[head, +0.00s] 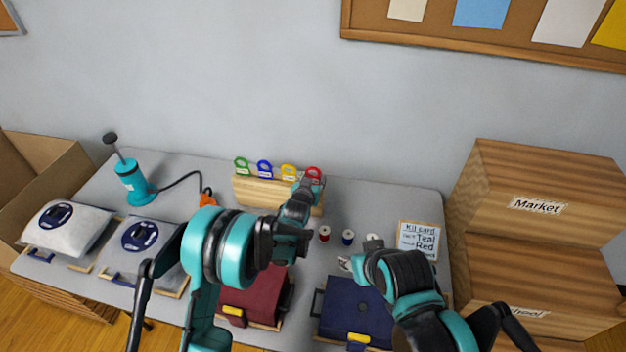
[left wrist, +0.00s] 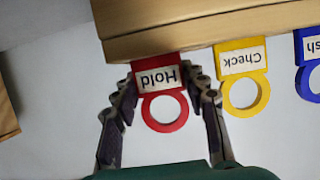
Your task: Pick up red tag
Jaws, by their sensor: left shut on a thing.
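The red tag (head: 314,172) stands at the right end of a wooden rack (head: 262,190) in the head view. In the left wrist view, the red tag (left wrist: 165,112) shows a ring and a white label reading "Hold", upside down. Its label end meets the wooden rack (left wrist: 200,28). My left gripper (head: 313,184) is shut on the red tag, with one finger on each side of it in the left wrist view (left wrist: 162,88). My right gripper (head: 362,262) is low over the table's right part; its fingers are too unclear to read.
Yellow (head: 288,171), blue (head: 264,168) and green (head: 241,165) tags stand in the same rack, the yellow one close beside the red. Small spools (head: 348,237) and a sign (head: 417,239) lie to the right. A teal pump (head: 133,183) stands left.

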